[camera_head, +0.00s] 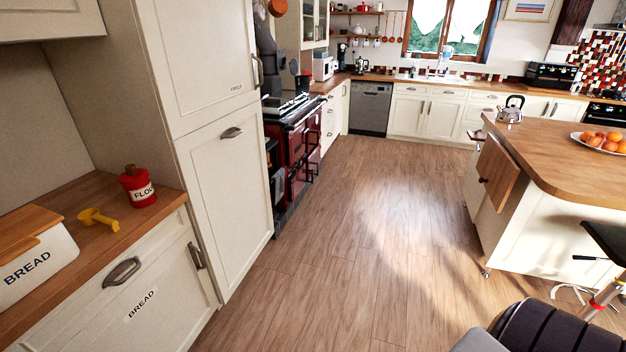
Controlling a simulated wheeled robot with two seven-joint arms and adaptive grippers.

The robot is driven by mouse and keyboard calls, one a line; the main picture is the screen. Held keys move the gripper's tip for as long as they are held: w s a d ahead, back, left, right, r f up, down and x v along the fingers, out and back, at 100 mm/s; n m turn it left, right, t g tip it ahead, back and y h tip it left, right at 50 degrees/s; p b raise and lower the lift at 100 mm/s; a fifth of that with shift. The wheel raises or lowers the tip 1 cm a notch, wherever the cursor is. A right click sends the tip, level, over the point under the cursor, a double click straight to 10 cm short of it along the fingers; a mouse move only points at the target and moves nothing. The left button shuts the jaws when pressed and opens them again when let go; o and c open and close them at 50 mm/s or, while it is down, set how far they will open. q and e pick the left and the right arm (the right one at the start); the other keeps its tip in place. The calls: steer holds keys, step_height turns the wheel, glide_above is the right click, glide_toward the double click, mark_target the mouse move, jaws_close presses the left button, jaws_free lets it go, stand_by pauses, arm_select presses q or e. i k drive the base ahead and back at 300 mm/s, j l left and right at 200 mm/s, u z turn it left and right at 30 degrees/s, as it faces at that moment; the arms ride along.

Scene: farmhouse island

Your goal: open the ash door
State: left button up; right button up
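A dark red range cooker (294,143) stands against the left wall, beyond the tall cream cabinet. I see its front at a steep angle, with rails and several doors. Two dark, pale-edged shapes (277,187) show at its near end; I cannot tell whether they are doors standing open. The ash door cannot be told apart from the other doors at this distance and angle. Neither of my grippers is in view.
The tall cream cabinet (230,205) partly hides the range. A wooden-topped island (560,165) stands at the right, with a black stool seat (608,240) beside it. Wooden floor (350,220) lies clear between range and island. A bread bin (38,262) sits on the left counter.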

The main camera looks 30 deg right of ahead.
mark_target(295, 183)
steer(key=i+l+u, duration=0.1)
steer(key=i+l, duration=0.2)
steer(key=l, duration=0.55)
steer(key=i+l, duration=0.3)
steer(key=l, duration=0.6)
steer(key=i+l+u, duration=0.15)
steer(key=i+l, duration=0.15)
steer(key=l, duration=0.6)
steer(key=i+l, duration=0.2)
steer(key=l, duration=0.7)
steer(key=i+l+u, duration=0.15)
steer(key=l, duration=0.75)
steer(key=i+l, duration=0.3)
steer(key=l, duration=0.65)
steer(key=i+l+u, duration=0.15)
steer(key=l, duration=0.8)
steer(key=i+l, duration=0.2)
steer(key=l, duration=0.75)
steer(key=j+u, duration=0.05)
